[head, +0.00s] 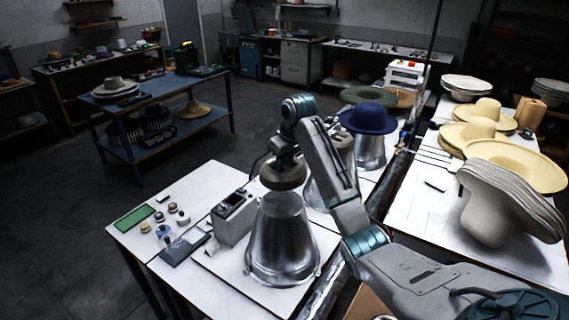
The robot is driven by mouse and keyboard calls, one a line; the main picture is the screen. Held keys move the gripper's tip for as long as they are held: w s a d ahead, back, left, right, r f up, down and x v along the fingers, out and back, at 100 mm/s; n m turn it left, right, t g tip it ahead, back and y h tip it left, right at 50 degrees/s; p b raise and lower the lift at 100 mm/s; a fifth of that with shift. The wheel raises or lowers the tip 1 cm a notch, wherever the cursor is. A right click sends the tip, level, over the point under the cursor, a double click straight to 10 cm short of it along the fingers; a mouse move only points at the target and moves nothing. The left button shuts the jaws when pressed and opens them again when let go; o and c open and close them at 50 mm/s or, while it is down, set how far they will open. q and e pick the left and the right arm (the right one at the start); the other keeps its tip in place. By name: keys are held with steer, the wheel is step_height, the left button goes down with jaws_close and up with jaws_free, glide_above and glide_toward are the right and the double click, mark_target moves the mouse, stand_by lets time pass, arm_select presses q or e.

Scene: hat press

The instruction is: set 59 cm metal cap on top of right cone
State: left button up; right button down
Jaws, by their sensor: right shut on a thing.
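My right gripper (285,157) is shut on a grey-brown rounded cap (283,176). The cap is above the narrow top of the nearest shiny metal cone (280,242); I cannot tell whether they touch. The cone stands upright on a white board on the table. A second cone (317,192) is behind it, mostly hidden by my right arm. A third metal cone (370,152) farther back on the right stands under a dark blue hat (368,118). My left gripper is not in view.
A grey box device (234,217) stands close left of the nearest cone. Small round items, a green mat (134,217) and a dark tablet (184,247) lie farther left. The floor at left is clear.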

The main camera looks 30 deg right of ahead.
steer(key=shift+s+a, duration=0.25)
steer(key=shift+a, duration=0.3)
steer(key=shift+a+f, duration=0.15)
steer(key=shift+f, duration=0.1)
steer(key=f, duration=0.1)
steer(key=d+f, duration=0.1)
steer(key=f, duration=0.1)
steer(key=shift+w+f, duration=0.15)
steer(key=shift+a+f, duration=0.15)
steer(key=shift+f, duration=0.5)
steer(key=shift+a+f, duration=0.15)
steer(key=shift+f, duration=0.45)
steer(key=shift+d+f, duration=0.15)
steer(key=shift+f, duration=0.95)
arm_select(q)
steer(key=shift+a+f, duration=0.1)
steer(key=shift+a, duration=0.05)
arm_select(e)
steer(key=shift+r, duration=0.1)
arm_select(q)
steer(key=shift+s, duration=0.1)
